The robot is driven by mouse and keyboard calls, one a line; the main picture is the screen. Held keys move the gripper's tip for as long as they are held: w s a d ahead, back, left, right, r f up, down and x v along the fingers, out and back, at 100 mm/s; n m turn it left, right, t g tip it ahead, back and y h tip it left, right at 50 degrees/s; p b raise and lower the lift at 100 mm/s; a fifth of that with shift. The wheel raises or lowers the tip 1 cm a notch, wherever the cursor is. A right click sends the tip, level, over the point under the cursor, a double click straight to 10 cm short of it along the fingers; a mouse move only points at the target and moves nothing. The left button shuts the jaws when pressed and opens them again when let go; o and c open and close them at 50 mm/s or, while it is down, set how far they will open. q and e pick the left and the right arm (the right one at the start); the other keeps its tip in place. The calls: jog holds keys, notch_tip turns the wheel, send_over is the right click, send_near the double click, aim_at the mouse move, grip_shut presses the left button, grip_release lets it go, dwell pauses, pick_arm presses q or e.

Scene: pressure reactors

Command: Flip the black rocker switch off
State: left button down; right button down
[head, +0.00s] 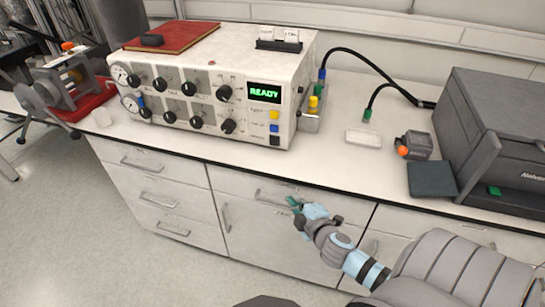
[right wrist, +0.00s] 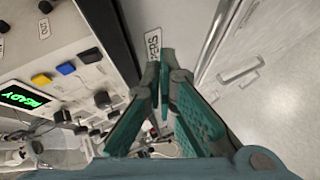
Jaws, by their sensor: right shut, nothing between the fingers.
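The black rocker switch (head: 274,141) is a small black square at the lower right of the white control box's front panel (head: 180,122), below the yellow and blue buttons. In the right wrist view the black switch (right wrist: 90,55) shows left of the fingers, in line with the blue button (right wrist: 66,68) and yellow button (right wrist: 41,79). My right gripper (head: 294,203) is shut and empty, in front of the drawers below the counter's edge and apart from the switch. Its teal fingers (right wrist: 166,60) show in the right wrist view. My left gripper is out of view.
The green READY display (head: 265,93) is lit. Black knobs (head: 197,122) and two gauges are on the panel's left. A connector block with yellow caps (head: 313,107) and cables stands right of the box. A grey device (head: 500,135) is at the far right.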

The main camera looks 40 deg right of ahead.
aim_at(272, 160)
notch_tip(272, 160, up, 9)
jog(key=w+a+n+t+y, duration=0.1)
jog(key=w+a+n+t, duration=0.1)
jog(key=n+t, duration=0.1)
jog(key=shift+w+a+n, duration=0.2)
jog(key=shift+w+n, duration=0.1)
jog(key=shift+w, duration=0.1)
jog(key=p+x, duration=0.1)
jog(key=x, duration=0.8)
jog(key=shift+w, duration=0.1)
jog(key=w+d, duration=0.2)
jog(key=shift+w+d+f, duration=0.25)
jog(key=shift+d+f, duration=0.15)
jog(key=shift+w+d+f, duration=0.1)
jog(key=shift+w+d, duration=0.05)
jog(key=shift+d, duration=0.2)
